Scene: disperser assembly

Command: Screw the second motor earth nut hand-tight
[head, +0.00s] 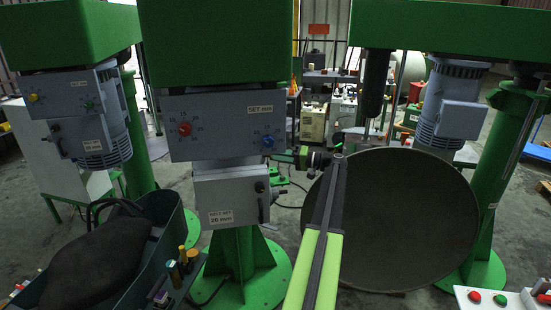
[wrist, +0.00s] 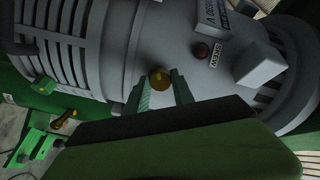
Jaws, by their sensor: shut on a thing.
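In the wrist view a round brass-coloured nut (wrist: 160,80) sits between the tips of my gripper (wrist: 161,88), against the side of a grey motor (wrist: 195,65). My fingers are shut on the nut. Whether a stud or thread is under it is hidden. A reddish-brown round part (wrist: 202,50) sits on the motor close by, beside a small white label. In the head view my gripper (head: 284,157) is small and points left, at the right edge of the middle machine's panel (head: 225,125); the motor there is hidden.
A large dark round disc or vessel (head: 395,220) stands on the right. A green tub (head: 165,260) with a dark mass is at lower left, with brass-coloured pieces (head: 182,262) beside it. Green columns and other grey motors (head: 450,110) flank the space. A button panel (head: 490,298) is at lower right.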

